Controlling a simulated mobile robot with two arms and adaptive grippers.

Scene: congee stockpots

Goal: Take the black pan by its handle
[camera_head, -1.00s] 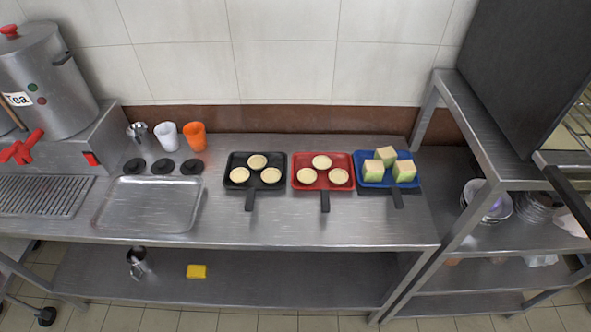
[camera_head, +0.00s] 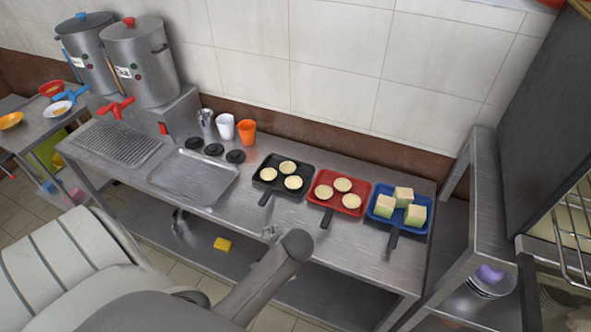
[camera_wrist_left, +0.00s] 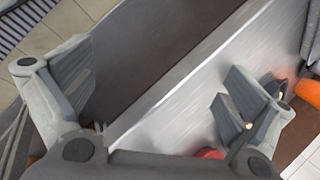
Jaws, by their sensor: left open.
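The black pan (camera_head: 283,186) lies flat on the steel counter with three round pale pastries in it. Its handle (camera_head: 266,197) points toward the counter's front edge. My left gripper (camera_head: 272,234) shows only in part behind my forearm, near the front edge and below the handle, apart from it. In the left wrist view its two fingers (camera_wrist_left: 158,95) are wide apart with nothing between them but steel surfaces behind. I cannot make out the black pan there. My right gripper is not in view.
Right of the black pan are a red pan (camera_head: 340,201) and a blue pan (camera_head: 399,229) with cubes. An orange cup (camera_head: 248,132), a white cup (camera_head: 225,127) and a steel tray (camera_head: 194,181) are left. A shelf post (camera_head: 474,190) stands at right. A yellow sponge (camera_head: 222,244) lies below.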

